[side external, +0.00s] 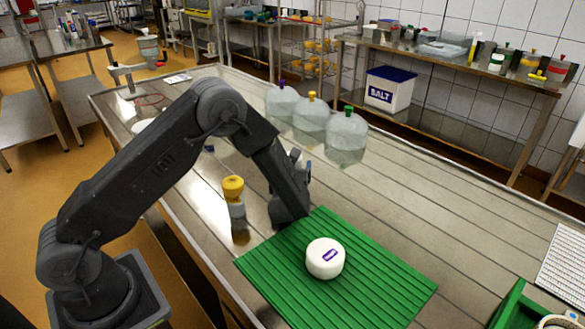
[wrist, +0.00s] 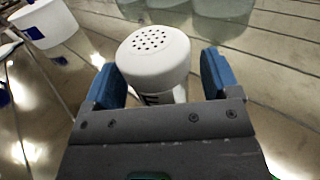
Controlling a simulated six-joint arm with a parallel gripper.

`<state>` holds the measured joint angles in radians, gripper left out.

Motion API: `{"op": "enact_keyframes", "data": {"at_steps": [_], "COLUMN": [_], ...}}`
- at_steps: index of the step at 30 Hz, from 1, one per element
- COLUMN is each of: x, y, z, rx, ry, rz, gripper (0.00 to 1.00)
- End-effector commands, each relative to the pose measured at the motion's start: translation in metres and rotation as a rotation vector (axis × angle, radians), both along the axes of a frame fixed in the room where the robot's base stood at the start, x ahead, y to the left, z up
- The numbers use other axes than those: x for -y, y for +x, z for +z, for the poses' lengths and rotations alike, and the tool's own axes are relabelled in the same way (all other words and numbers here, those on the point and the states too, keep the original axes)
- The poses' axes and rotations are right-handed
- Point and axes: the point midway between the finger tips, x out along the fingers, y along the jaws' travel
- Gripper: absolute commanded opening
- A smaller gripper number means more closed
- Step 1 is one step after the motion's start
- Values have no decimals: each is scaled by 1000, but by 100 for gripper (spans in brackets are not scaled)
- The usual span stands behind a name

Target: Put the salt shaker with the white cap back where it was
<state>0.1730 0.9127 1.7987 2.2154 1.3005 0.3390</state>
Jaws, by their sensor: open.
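The salt shaker with the white cap (wrist: 153,52) stands between the two blue fingers of my gripper (wrist: 160,78) in the wrist view. Its perforated white cap faces the camera and its lower body is mostly hidden by my gripper. The fingers are open, one on each side of it, with a visible gap at the right; contact at the left is unclear. In the side view my gripper (side external: 302,168) is low over the metal table, behind the green mat, and my arm hides this shaker. A second shaker with a yellow cap (side external: 233,190) stands left of my gripper.
A green ribbed mat (side external: 385,285) bears a white round cheese (side external: 325,258) with a purple label. Several big clear jugs (side external: 346,137) stand behind my gripper. A white tub (wrist: 47,22) shows in the wrist view.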

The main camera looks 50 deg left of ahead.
Motion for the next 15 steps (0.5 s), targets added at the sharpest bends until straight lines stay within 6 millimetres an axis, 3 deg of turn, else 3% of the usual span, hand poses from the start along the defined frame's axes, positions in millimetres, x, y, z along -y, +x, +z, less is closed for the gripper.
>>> {"op": "enact_keyframes", "data": {"at_steps": [5, 15], "x": [14, 60], "y": [-15, -69], "z": [1, 2], "rx": [-2, -1], "ry": [-1, 1], "rz": [-3, -5], "gripper": [82, 82]}}
